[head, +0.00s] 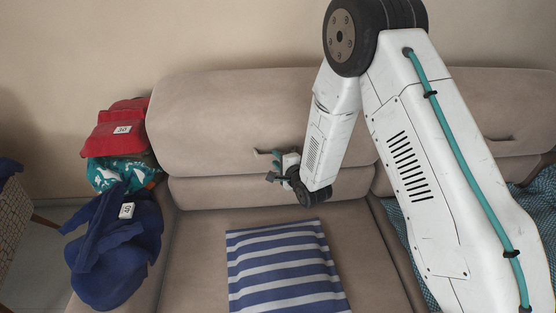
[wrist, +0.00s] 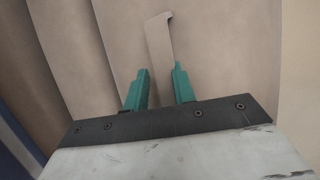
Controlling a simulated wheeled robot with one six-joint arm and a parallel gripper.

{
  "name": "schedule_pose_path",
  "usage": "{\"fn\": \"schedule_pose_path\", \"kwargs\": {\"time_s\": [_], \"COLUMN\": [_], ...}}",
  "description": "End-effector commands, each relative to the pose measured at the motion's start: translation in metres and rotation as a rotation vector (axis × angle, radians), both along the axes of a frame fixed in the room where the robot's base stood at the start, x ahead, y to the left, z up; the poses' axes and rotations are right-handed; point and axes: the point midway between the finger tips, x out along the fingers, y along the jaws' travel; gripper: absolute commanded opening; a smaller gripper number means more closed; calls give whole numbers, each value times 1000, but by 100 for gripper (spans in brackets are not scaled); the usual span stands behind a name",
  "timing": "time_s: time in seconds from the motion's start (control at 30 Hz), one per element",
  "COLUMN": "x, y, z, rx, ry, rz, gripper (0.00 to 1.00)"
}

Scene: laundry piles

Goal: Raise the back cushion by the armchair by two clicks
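The sofa's left back cushion (head: 215,115) is beige and upright, on the same side as a patterned seat (head: 14,222) that is cut off at the left edge. My gripper (head: 275,163) is in front of the cushion's lower edge, close to the tab. In the wrist view my gripper's teal fingers (wrist: 160,88) are apart. A pale strip (wrist: 160,42), seemingly the tab, shows between and beyond the fingertips. I cannot tell whether the fingers touch it. The right back cushion (head: 490,105) is partly hidden by my arm.
A striped blue and white pillow (head: 282,267) lies on the left seat. Red clothing (head: 118,138), teal patterned cloth (head: 118,172) and navy clothing (head: 112,250) hang over the left armrest. A teal patterned cloth (head: 540,205) lies at the right.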

Motion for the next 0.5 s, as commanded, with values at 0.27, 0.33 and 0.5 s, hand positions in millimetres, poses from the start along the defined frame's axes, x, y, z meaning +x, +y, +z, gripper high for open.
{"fn": "schedule_pose_path", "kwargs": {"time_s": [0.27,0.33,0.5], "x": [-14,-24,-50], "y": [-6,-10,-21], "z": [1,3,11], "rx": [-2,-2,-1], "ry": [7,8,5], "rz": [0,0,-1], "gripper": [21,21,21]}}
